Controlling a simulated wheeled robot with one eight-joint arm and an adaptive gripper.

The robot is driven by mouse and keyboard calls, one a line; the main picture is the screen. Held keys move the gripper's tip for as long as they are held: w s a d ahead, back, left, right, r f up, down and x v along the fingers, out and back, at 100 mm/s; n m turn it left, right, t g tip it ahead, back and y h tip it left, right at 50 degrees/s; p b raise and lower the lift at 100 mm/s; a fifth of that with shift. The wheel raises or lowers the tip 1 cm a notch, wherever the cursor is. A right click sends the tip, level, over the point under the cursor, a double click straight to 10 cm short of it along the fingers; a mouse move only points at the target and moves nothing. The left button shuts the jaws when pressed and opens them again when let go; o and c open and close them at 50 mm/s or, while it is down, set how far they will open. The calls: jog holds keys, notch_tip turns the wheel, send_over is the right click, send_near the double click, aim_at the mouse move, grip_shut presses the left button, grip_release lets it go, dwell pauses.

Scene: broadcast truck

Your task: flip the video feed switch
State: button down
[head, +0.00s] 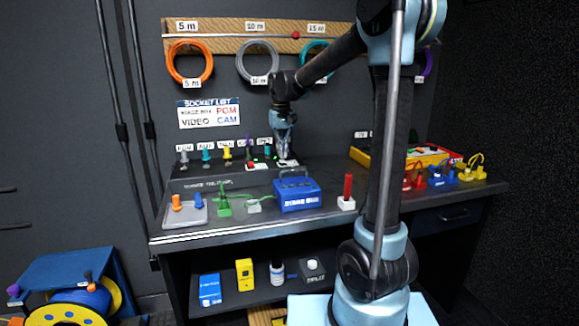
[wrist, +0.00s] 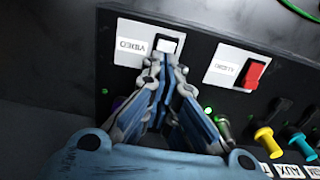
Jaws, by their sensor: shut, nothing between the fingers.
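The video switch (wrist: 167,43) is a white rocker beside a white plate (wrist: 136,44) that reads VIDEO upside down in the wrist view. My gripper (wrist: 163,64) is shut and empty, with its fingertips just at the near edge of the white rocker. I cannot tell if they touch it, and they overlap the lower part of the plate. In the head view my gripper (head: 285,152) points down over the right end of the black panel (head: 215,178), and hides most of that switch.
A red rocker (wrist: 253,75) with its own label sits beside the video switch. Coloured plugs (wrist: 265,138) stand along the panel. Hoops of cable (head: 190,62) hang behind.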

jog(key=shift+r, duration=3)
